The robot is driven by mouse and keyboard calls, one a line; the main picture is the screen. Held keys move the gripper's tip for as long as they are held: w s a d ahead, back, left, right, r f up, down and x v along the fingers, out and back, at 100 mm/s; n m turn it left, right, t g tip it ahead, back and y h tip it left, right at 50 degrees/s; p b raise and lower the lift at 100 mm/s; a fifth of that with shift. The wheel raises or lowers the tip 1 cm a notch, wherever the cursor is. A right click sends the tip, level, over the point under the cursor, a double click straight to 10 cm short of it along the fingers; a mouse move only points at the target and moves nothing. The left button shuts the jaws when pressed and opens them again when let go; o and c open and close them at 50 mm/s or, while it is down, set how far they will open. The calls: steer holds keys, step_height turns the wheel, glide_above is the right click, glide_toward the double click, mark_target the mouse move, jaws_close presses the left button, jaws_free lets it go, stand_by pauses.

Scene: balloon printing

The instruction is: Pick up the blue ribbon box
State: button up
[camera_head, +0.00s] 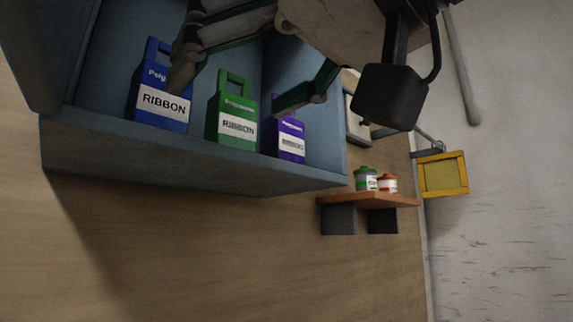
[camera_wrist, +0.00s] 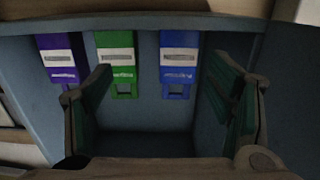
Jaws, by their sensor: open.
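The blue ribbon box (camera_head: 161,105) stands upright at the left of a row of three in a blue-grey shelf, with a handle on top and a white RIBBON label. In the wrist view the blue box (camera_wrist: 179,65) shows upside down, right of the middle, between the finger lines. My gripper (camera_head: 238,92) is open and empty, in front of and above the boxes. One finger overlaps the right edge of the blue box in the head view. In the wrist view the fingers (camera_wrist: 165,85) are wide apart; I see no contact with the box.
A green ribbon box (camera_head: 232,116) stands beside the blue one, and a purple one (camera_head: 284,138) stands farther right. The shelf's front edge (camera_head: 190,165) runs below them. A small orange ledge (camera_head: 370,199) with two cans and a yellow frame (camera_head: 442,175) are farther right.

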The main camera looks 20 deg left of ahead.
mark_target(160, 99)
steer(key=shift+n+y, duration=0.3)
steer(key=shift+y, duration=0.3)
steer(key=a+r, duration=0.1)
steer(key=a, duration=0.1)
steer(key=w+a+r, duration=0.1)
steer(key=a, duration=0.2)
steer(key=a+p, duration=0.1)
steer(key=a, duration=0.1)
steer(key=shift+w+a+r, duration=0.25)
steer(key=shift+r, duration=0.15)
steer(key=shift+w+a, duration=0.25)
steer(key=shift+a, duration=0.2)
steer(key=p+x, duration=0.1)
steer(key=x, duration=0.3)
steer(key=shift+s+a+p, duration=0.2)
steer(key=shift+s+p, duration=0.15)
steer(key=shift+w+a, duration=0.35)
steer(key=shift+a, duration=0.1)
steer(key=c, duration=1.3)
